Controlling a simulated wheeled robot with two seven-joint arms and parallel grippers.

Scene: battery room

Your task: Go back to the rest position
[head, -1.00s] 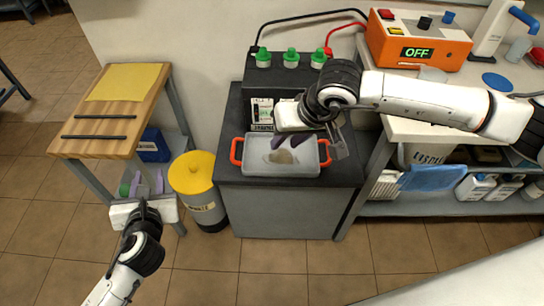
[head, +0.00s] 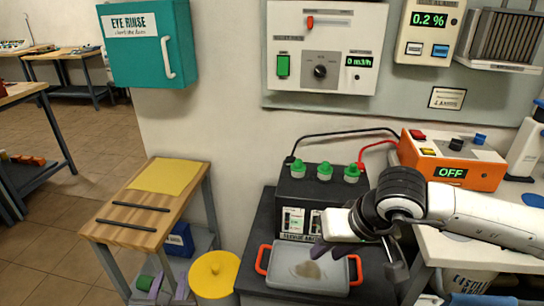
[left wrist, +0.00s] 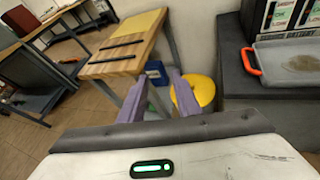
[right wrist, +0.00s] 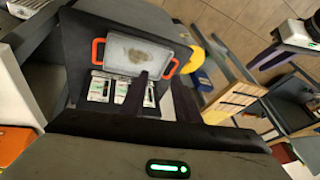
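My left gripper (head: 168,287) shows only by its purple fingertips at the bottom edge of the head view, low in front of the wooden-topped bench (head: 148,203). In the left wrist view its fingers (left wrist: 160,98) stand apart with nothing between them. My right gripper (head: 355,255) hangs over the right part of a grey tray (head: 311,289) with red handles. In the right wrist view its fingers (right wrist: 163,95) are apart and empty, with the tray beyond them. Whether they touch the tray or battery cannot be told.
The tray rests on a dark cabinet beside a black battery (head: 322,189) with green caps. An orange unit (head: 452,163) reading OFF stands on the right bench. A yellow-lidded bin (head: 214,272) stands between bench and cabinet. A teal eye-rinse box (head: 147,45) hangs on the wall.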

